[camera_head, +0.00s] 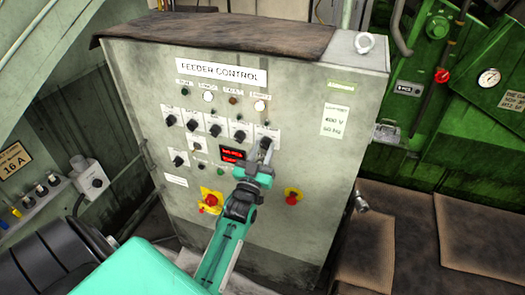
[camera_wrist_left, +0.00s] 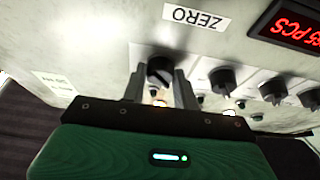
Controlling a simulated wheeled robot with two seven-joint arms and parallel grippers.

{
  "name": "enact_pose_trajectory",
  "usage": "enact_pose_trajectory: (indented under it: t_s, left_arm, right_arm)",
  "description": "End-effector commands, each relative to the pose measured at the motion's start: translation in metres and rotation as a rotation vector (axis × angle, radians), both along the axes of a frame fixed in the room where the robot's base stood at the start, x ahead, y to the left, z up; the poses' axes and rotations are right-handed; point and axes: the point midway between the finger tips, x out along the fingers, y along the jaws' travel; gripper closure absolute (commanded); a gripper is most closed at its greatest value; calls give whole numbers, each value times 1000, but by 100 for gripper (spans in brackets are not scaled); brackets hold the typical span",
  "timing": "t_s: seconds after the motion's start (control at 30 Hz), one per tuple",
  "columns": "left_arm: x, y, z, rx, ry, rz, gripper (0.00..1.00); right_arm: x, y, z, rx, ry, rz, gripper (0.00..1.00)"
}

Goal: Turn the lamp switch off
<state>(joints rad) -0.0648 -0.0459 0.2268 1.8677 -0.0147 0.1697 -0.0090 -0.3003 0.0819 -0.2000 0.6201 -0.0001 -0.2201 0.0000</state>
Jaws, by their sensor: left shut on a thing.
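The control panel (camera_head: 330,160) labelled FEEDER CONTROL stands in front of me. It carries a row of black rotary knobs, one of them the middle knob (camera_head: 215,130); their small labels are too blurred to read. I cannot tell which knob is the lamp switch. My right gripper is not in view.
A ZERO label (camera_wrist_left: 196,18) is close to the fingers. Green machinery (camera_head: 440,120) stands at the right.

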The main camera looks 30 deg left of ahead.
Motion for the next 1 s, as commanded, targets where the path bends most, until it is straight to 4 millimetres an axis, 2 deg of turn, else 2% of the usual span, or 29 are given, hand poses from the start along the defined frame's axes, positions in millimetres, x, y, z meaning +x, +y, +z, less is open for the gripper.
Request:
enact_pose_trajectory:
  t_s: [0.43, 0.47, 0.53, 0.87, 1.0]
  left_arm:
    - [0, 0, -1, -10, 1, -1, 93]
    - [0, 0, -1, -10, 1, -1, 64]
    - [0, 0, -1, -10, 1, -1, 51]
    - [-1, 0, -1, -8, -1, 0, 49]
    - [-12, -3, -8, -8, 0, 0, 49]
  right_arm:
    - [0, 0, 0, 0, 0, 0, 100]
    - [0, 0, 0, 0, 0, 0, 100]
    - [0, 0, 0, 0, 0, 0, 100]
    - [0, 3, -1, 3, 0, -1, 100]
    - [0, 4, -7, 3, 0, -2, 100]
